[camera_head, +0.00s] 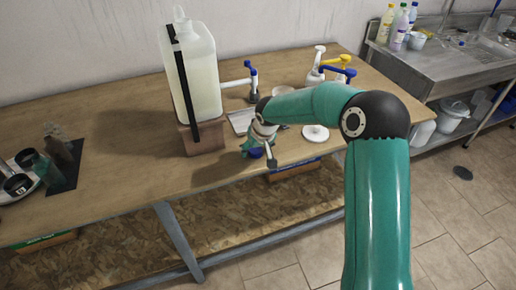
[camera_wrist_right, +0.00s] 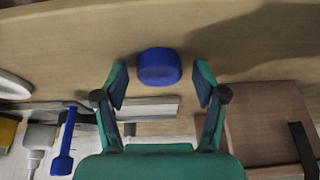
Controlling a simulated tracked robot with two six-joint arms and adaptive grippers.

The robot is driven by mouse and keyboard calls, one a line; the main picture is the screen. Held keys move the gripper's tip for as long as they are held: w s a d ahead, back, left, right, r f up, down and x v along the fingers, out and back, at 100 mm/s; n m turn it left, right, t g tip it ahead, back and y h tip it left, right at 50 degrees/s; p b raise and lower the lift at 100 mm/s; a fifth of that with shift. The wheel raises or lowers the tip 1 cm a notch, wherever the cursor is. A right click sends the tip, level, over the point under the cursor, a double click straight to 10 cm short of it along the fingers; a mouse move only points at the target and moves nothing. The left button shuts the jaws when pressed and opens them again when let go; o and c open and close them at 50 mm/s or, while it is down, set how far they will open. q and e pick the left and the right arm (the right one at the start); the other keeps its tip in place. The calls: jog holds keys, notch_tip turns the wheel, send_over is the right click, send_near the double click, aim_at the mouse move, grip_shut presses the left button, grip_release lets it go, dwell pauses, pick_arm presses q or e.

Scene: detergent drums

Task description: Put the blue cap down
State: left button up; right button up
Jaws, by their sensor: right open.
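The blue cap (camera_wrist_right: 159,67) is on the wooden table (camera_wrist_right: 60,45) in the right wrist view. It lies between and slightly beyond the two fingertips of my right gripper (camera_wrist_right: 161,86), with a gap on both sides. In the head view the blue cap (camera_head: 256,154) shows only partly, under my right gripper (camera_head: 255,147), near the table's front edge. The right gripper is open and low over the table. My left gripper is not in view.
A large white canister (camera_head: 205,75) stands on a brown wooden block (camera_head: 203,137) just left of the right gripper. A white disc (camera_head: 315,133) and pump bottles are to the right. A blue-tipped spigot (camera_head: 240,82) extends from the canister.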

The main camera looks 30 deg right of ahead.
jog(key=v, duration=1.2)
jog(key=shift+b, duration=0.45)
